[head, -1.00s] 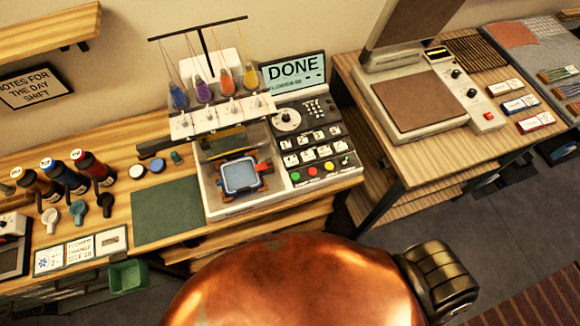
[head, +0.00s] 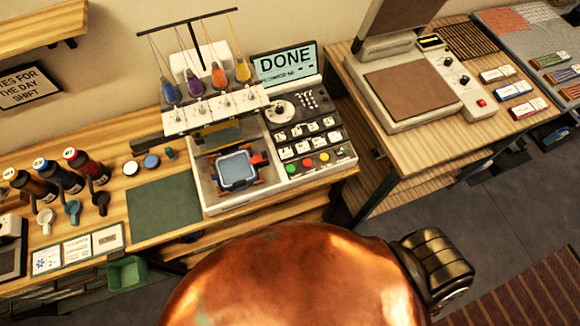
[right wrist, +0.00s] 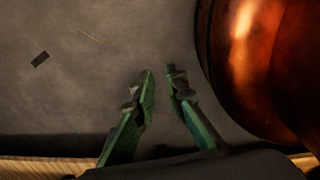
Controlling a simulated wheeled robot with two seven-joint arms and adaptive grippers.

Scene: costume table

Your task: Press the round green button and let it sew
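The embroidery machine (head: 209,200) stands on the wooden table in the head view, with several thread cones above it. Its control panel (head: 303,142) is at its right side. The screen (head: 285,63) reads DONE. A hoop (head: 237,170) with pale blue cloth sits in the machine. My right gripper (right wrist: 160,82) is open and empty over grey floor in the right wrist view. My left gripper is not in view.
A heat press (head: 412,92) stands on a separate table at the right. A green bin (head: 127,273) hangs at the table's front edge.

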